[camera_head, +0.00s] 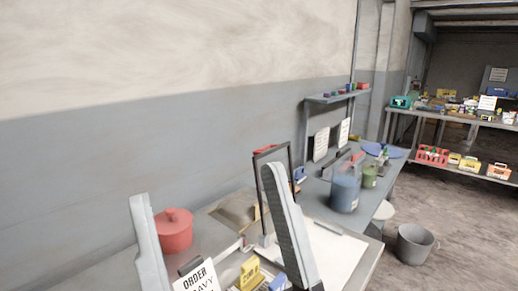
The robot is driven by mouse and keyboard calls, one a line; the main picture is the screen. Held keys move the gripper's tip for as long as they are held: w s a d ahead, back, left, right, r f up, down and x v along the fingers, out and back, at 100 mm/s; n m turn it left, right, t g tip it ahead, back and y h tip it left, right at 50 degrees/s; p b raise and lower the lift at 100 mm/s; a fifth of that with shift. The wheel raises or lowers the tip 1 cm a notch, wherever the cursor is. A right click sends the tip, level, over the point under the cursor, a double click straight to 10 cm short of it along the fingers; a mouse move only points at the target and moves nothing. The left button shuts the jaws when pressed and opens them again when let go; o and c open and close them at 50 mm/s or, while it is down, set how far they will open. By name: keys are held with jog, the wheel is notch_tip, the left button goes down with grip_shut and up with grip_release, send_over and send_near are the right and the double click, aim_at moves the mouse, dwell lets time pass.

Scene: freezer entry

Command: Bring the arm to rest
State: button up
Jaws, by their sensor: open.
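My gripper (205,183) rises from the bottom of the head view, with its two grey fingers spread wide apart. Nothing is held between them. The left finger stands in front of the wall and the near end of the worktop. The right finger stands in front of a grey workbench (375,205) and hides part of it. The rest of my arm is below the picture.
A red lidded pot (175,231), a printed order card (197,279) and a yellow item (249,273) are near the fingers. A dark upright frame (264,190) stands behind the right finger. A blue container (345,191) and a grey bucket (413,245) are right. Floor is open at right.

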jog(key=s+d+f+n+g+h, duration=0.15)
jog(key=d+f+g, duration=0.35)
jog(key=f, duration=0.8)
jog(key=s+d+f+g+h, duration=0.25)
jog(key=d+f, duration=0.45)
jog(key=f, duration=0.6)
jog(key=s+d+f+m+g+h, duration=0.1)
jog(key=s+d+f+m+h, duration=0.3)
jog(key=s+f, duration=0.3)
jog(key=s+d+f+m+g+h, duration=0.2)
jog(key=s+d+f+m+h, duration=0.2)
jog(key=s+d+f+h, duration=0.2)
jog(key=shift+s+d+f+h, duration=0.35)
jog(key=shift+s+f+h, duration=0.05)
jog(key=shift+s, duration=0.6)
